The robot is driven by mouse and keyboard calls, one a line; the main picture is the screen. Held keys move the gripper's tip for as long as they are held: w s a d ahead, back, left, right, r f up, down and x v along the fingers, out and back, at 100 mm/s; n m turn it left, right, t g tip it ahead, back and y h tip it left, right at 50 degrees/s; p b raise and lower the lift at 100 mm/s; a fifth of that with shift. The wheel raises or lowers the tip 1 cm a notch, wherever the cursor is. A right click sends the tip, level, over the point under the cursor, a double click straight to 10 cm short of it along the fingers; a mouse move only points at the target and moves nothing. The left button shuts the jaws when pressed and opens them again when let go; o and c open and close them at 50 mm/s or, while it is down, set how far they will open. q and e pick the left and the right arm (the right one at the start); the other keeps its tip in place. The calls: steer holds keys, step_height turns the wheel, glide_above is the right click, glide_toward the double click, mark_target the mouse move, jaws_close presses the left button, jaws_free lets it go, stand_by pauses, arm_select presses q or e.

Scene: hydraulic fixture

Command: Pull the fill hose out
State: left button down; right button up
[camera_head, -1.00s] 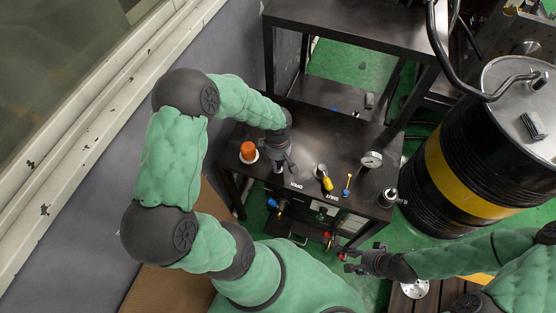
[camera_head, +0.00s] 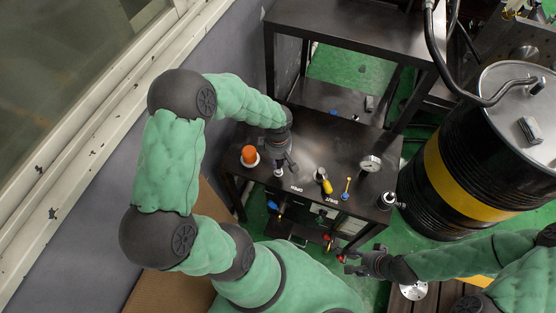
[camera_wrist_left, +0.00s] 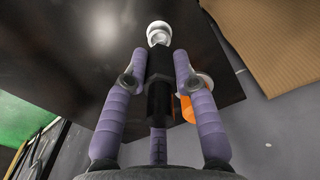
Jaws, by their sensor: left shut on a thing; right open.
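My left gripper (camera_head: 281,163) reaches over the left part of the black table (camera_head: 305,150). In the left wrist view its purple fingers (camera_wrist_left: 159,85) are shut on a black cylindrical piece (camera_wrist_left: 159,98) with a silver-white rounded end (camera_wrist_left: 158,33). I cannot tell whether this piece is the fill hose's end. A black hose (camera_head: 437,50) rises from the top of the drum (camera_head: 465,170) at the right and bends upward. My right gripper (camera_head: 350,264) is open in front of the table, close to a small red part (camera_head: 341,258); contact is unclear.
An orange knob (camera_head: 249,154) stands left of my left gripper. A raised black shelf (camera_head: 345,25) is behind.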

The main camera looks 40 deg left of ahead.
arm_select(q)
steer(key=shift+r+p, duration=0.6)
steer(key=shift+r, duration=0.6)
steer(key=w+d+r, duration=0.6)
steer(key=w+r, duration=0.2)
steer(key=b, duration=0.3)
glide_above(307, 135)
step_height(307, 135, down, 10)
steer(key=shift+w+f+b, duration=0.15)
steer(key=shift+f+b, duration=0.6)
steer(key=shift+f, duration=0.9)
